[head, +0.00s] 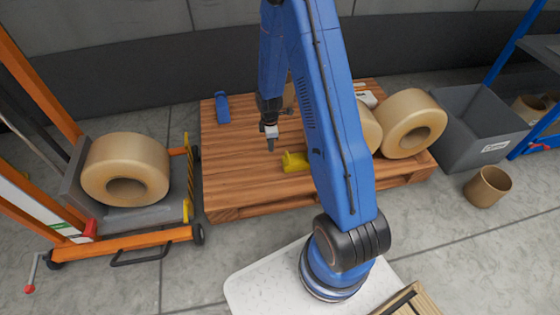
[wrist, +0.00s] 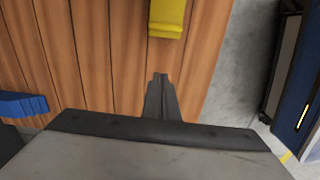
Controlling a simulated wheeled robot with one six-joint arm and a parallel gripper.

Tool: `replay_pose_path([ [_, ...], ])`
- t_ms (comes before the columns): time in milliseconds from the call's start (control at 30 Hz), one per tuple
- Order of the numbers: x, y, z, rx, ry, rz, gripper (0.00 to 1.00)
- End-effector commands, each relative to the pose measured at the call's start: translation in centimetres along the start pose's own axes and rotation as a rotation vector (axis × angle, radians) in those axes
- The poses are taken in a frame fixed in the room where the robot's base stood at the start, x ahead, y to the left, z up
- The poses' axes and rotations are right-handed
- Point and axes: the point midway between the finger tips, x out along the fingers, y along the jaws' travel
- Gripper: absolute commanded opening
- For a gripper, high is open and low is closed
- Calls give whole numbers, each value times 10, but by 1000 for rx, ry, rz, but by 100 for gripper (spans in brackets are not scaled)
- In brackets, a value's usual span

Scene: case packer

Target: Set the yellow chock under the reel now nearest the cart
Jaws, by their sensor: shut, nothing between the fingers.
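The yellow chock (head: 294,161) lies on the wooden pallet (head: 235,150), just right of my gripper (head: 270,147). In the wrist view the yellow chock (wrist: 167,18) is at the top edge, partly cut off, beyond my shut fingertips (wrist: 160,78) and apart from them. My gripper is empty above the pallet. Two tan reels stand on the pallet's right side: one (head: 412,123) in plain view, the other (head: 371,130) partly hidden by my arm. A third reel (head: 127,160) rests on the orange-framed cart (head: 150,238) at the left.
A blue chock (head: 222,107) lies at the pallet's back left; it also shows in the wrist view (wrist: 22,104). A white item (head: 367,99) lies behind the reels. A grey bin (head: 480,130) and a cardboard tube (head: 488,187) stand right of the pallet. The pallet's left half is mostly clear.

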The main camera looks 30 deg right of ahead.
Motion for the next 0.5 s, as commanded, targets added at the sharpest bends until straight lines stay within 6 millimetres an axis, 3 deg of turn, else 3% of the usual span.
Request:
replay_pose_path([
  [500, 51, -1, 2, -31, -2, -12, 0],
])
